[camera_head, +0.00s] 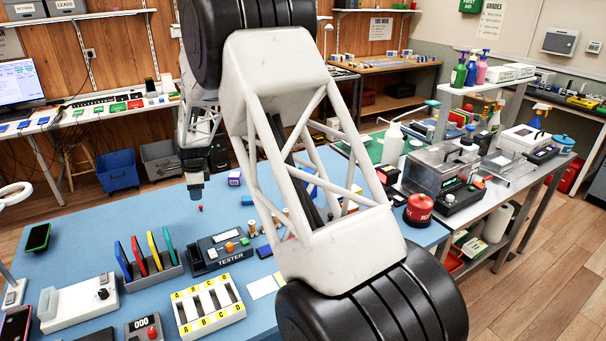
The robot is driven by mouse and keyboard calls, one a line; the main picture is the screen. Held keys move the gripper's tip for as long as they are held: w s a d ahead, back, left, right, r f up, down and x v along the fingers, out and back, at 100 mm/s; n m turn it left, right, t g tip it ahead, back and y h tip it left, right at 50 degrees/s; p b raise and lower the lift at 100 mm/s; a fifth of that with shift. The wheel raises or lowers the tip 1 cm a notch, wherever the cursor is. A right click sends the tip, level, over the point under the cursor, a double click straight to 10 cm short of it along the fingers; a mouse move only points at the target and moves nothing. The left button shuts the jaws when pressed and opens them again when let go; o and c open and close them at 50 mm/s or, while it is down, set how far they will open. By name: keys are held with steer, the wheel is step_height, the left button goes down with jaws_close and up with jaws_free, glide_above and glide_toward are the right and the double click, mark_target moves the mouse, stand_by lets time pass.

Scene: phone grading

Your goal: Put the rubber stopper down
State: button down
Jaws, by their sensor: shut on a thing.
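My gripper (196,193) points down over the back left part of the blue work surface (85,240). Its jaws are shut on the rubber stopper, which is small and mostly hidden at the fingertips. A small red piece (200,208) shows just below the tips; I cannot tell whether it is part of the held stopper or lies on the surface. The height of the gripper above the surface is hard to judge.
A slotted stand with coloured phones (140,256), a tester (222,248) and an A-D rack (210,306) stand in front. A purple-and-white box (235,177) is to the right. Blue surface is free left of the gripper. My arm hides the right part.

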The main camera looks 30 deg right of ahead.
steer(key=s+d+r+m, duration=0.1)
steer(key=s+d+m, duration=0.3)
steer(key=d, duration=0.8)
steer(key=s+d+r+m, duration=0.2)
steer(key=s+d, duration=0.6)
steer(key=d, duration=0.4)
steer(key=s+d+r+m+t, duration=0.1)
steer(key=s+d+m, duration=0.4)
steer(key=d, duration=0.8)
steer(key=shift+s+r+m+h, duration=0.3)
steer(key=shift+s+r+h, duration=0.1)
steer(key=shift+s+r, duration=0.2)
steer(key=shift+w, duration=0.1)
steer(key=w+d, duration=0.2)
steer(key=w, duration=0.2)
steer(key=w+d+f, duration=0.1)
steer(key=w+d, duration=0.1)
steer(key=w, duration=0.3)
steer(key=w+d, duration=0.2)
steer(key=w, duration=0.3)
steer(key=shift+w+d+f, duration=0.25)
steer(key=shift+d+f, duration=0.05)
steer(key=shift+d, duration=0.05)
steer(key=shift+f, duration=1.7)
steer(key=shift+f, duration=0.2)
